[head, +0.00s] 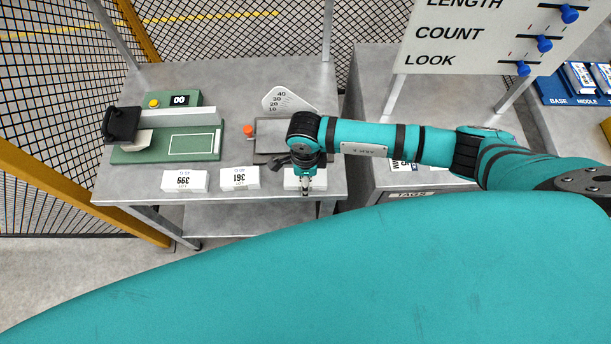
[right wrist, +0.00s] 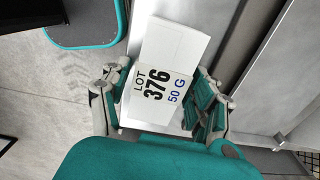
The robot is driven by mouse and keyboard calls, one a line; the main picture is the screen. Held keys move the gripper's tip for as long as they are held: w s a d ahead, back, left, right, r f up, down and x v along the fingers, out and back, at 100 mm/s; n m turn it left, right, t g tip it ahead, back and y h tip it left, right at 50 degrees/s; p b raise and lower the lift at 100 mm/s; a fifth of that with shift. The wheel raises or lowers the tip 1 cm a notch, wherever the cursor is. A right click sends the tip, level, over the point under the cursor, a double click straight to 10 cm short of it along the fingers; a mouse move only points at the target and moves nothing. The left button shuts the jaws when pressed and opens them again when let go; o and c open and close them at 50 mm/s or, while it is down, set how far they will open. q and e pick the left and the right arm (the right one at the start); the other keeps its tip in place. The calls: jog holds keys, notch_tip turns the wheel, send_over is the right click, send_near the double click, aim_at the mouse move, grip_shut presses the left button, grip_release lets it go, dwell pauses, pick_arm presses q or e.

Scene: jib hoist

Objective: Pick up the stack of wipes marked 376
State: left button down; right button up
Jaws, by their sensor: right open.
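The stack of wipes marked 376 (right wrist: 172,60) is a white block with a label reading LOT 376, 50 G. It lies at the table's front edge. In the head view this white stack (head: 291,183) is mostly covered by my right gripper (head: 305,184), which points down over it. In the right wrist view my right gripper (right wrist: 160,98) is open, with one finger on each side of the stack's near part. My left gripper is not in view.
White stacks marked 399 (head: 184,181) and 361 (head: 240,178) lie to the left along the front edge of the metal table (head: 225,85). Behind them are a green device (head: 165,148) and a scale with a dial plate (head: 290,101). A panel (head: 480,40) stands at right.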

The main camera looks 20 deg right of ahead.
jog(key=c, duration=1)
jog(key=shift+o, duration=0.2)
jog(key=shift+r, duration=0.15)
